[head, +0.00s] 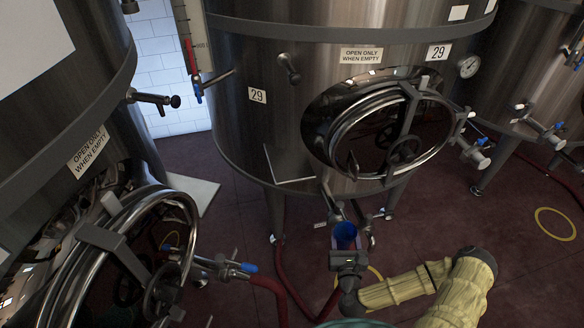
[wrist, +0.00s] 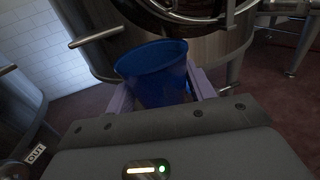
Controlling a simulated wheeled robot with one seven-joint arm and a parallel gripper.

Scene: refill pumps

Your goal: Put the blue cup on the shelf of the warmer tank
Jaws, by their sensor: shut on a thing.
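My gripper (head: 345,245) is shut on the blue cup (head: 345,232), in front of and below the middle steel tank (head: 240,130). In the wrist view the blue cup (wrist: 155,75) is upright or slightly tilted between the two pale fingers (wrist: 160,90), its open rim facing up. The middle tank carries two "29" labels, an "open only when empty" sign and a round dial gauge (head: 468,67), too small to read. A thin pale angular outline (head: 290,179) shows low on its front; I cannot tell whether it is a shelf. Which tank is warmer is not readable.
The middle tank's round hatch (head: 385,130) juts out above and beyond my gripper. Another tank (head: 60,90) with an open-looking hatch ring (head: 130,250) stands close at left, and a third (head: 530,70) at right. Valves and red hoses (head: 282,295) lie low around. The right floor is fairly clear.

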